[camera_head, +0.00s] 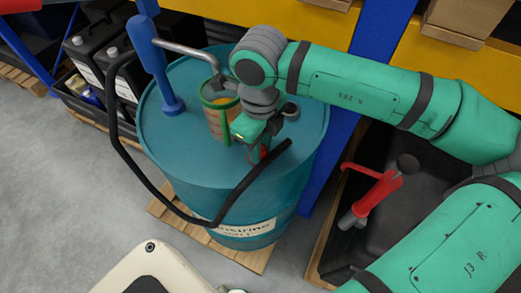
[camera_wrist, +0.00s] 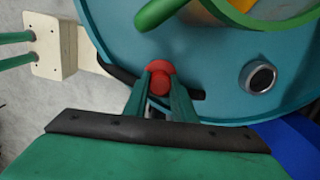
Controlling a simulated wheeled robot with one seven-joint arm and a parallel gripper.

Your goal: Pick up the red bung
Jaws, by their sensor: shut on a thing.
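The red bung (camera_wrist: 159,70) shows in the wrist view between the two green fingers of my gripper (camera_wrist: 159,90). The fingers are shut on it. In the head view my gripper (camera_head: 263,155) is over the right front of the teal drum (camera_head: 185,140), with a bit of red showing at the fingers. I cannot tell whether the bung touches the drum top. An open round hole with a metal ring (camera_wrist: 262,78) shows in the drum top to the right in the wrist view.
A jug with a green rim (camera_head: 214,122) stands on the drum beside my gripper. A blue pump (camera_head: 153,65) with a black hose (camera_head: 127,150) stands at the left; the hose end passes by the gripper. A red hand pump (camera_head: 374,190) is in a black tub at right.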

